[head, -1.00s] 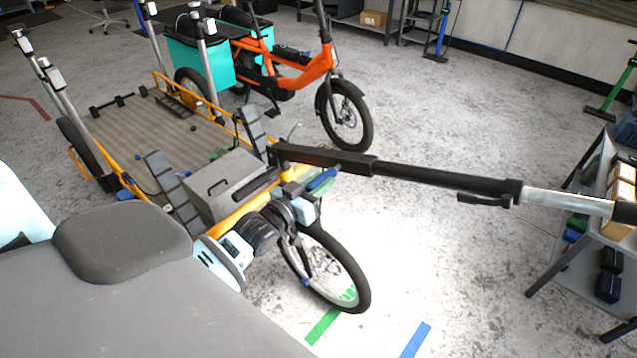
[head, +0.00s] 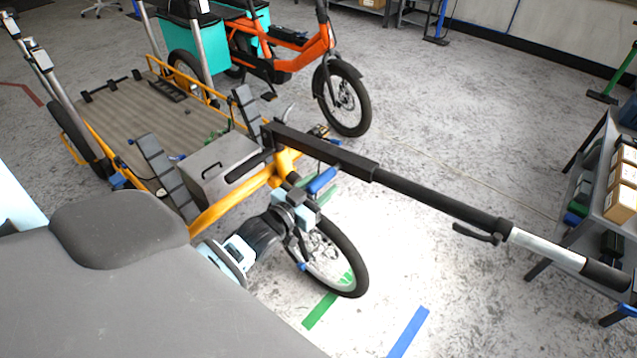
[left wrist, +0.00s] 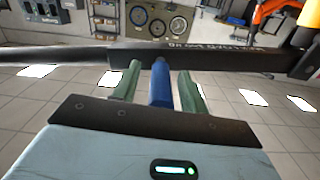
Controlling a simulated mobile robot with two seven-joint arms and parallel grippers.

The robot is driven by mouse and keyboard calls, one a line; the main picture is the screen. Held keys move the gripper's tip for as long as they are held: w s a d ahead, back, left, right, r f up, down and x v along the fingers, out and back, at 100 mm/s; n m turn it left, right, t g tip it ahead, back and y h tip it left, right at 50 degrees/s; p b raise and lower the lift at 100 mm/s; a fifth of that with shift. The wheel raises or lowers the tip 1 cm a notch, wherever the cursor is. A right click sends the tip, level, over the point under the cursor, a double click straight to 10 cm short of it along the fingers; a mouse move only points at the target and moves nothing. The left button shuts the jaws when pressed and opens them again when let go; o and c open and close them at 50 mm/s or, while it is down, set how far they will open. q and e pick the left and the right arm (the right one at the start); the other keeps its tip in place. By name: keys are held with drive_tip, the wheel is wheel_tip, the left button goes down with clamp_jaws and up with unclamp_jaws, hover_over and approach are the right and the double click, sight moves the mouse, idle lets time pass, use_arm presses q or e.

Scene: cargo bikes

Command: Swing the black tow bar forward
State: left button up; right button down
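The black tow bar (head: 440,205) runs from the front of the yellow trailer frame (head: 232,207) out to the lower right. It has a silver section and a black outer end. A blue grip (head: 323,180) sticks out from its inner part. My left gripper (head: 312,190) is at this grip. In the left wrist view the blue grip (left wrist: 161,84) stands between my two green fingers (left wrist: 160,90), with a visible gap on each side. The black bar (left wrist: 195,57) crosses just beyond the fingertips. My right gripper is not in view.
A front wheel (head: 335,260) stands below the bar. An orange cargo bike (head: 300,70) stands behind it. A shelf with boxes (head: 618,195) is at the right, near the bar's outer end. Grey floor (head: 480,310) in front of the bar is clear, with green and blue tape.

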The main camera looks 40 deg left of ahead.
use_arm(q)
drive_tip(key=shift+r, duration=0.2)
drive_tip(key=shift+s+a, duration=0.1)
drive_tip(key=shift+s, duration=0.3)
drive_tip(key=s, duration=0.6)
drive_tip(key=shift+a+f, duration=0.1)
drive_tip(key=shift+a, duration=0.1)
drive_tip(key=shift+s, duration=0.5)
